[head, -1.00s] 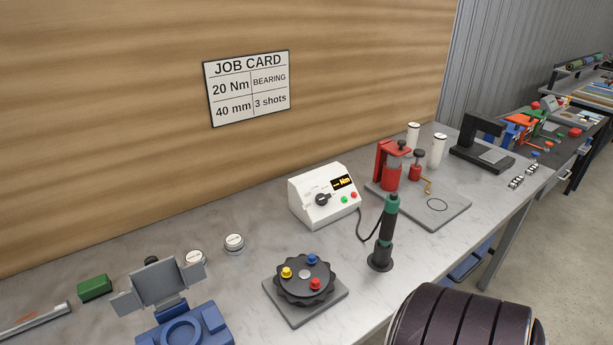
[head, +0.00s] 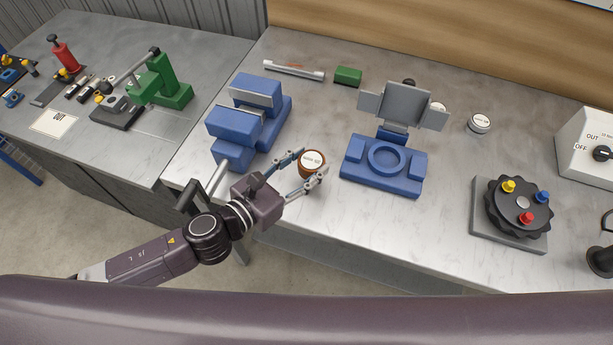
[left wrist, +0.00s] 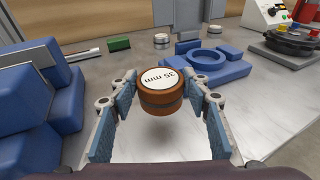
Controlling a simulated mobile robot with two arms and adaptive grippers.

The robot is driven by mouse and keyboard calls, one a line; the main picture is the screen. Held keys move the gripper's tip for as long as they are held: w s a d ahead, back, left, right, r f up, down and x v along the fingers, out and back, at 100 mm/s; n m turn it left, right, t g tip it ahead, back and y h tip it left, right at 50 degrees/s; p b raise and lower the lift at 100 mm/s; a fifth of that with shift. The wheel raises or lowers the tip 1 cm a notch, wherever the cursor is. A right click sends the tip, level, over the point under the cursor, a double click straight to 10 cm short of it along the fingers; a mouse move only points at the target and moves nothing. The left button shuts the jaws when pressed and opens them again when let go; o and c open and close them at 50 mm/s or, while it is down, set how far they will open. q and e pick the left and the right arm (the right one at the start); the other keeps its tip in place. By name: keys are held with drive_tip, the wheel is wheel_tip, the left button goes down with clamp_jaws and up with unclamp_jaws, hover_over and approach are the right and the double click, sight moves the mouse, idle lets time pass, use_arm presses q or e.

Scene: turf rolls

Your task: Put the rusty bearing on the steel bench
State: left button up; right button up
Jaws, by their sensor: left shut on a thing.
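The rusty bearing (head: 312,162) is a short brown cylinder with a white label on top; the label reads 35 mm in the left wrist view (left wrist: 162,95). My left gripper (head: 308,167) is shut on it, one finger on each side. In the left wrist view a shadow lies below the bearing, which appears a little above the light grey bench top (head: 300,222), near its front edge. A darker grey bench (head: 110,50) stands at the left. I cannot tell from looks alone which bench is steel. My right gripper is not in view.
A blue vise (head: 232,130) stands left of the bearing, and a blue fixture with a round seat (head: 352,178) is to its right. Behind are a green block (head: 348,76) and white-topped discs (head: 479,123). A black dial plate (head: 518,205) is farther right.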

sight(306, 177)
use_arm(q)
drive_tip(key=shift+f+b, duration=0.65)
drive_tip(key=shift+f, duration=1.7)
drive_tip(key=shift+f, duration=0.15)
drive_tip(key=shift+f, duration=0.15)
drive_tip(key=o, duration=1.4)
drive_tip(key=shift+o, duration=0.2)
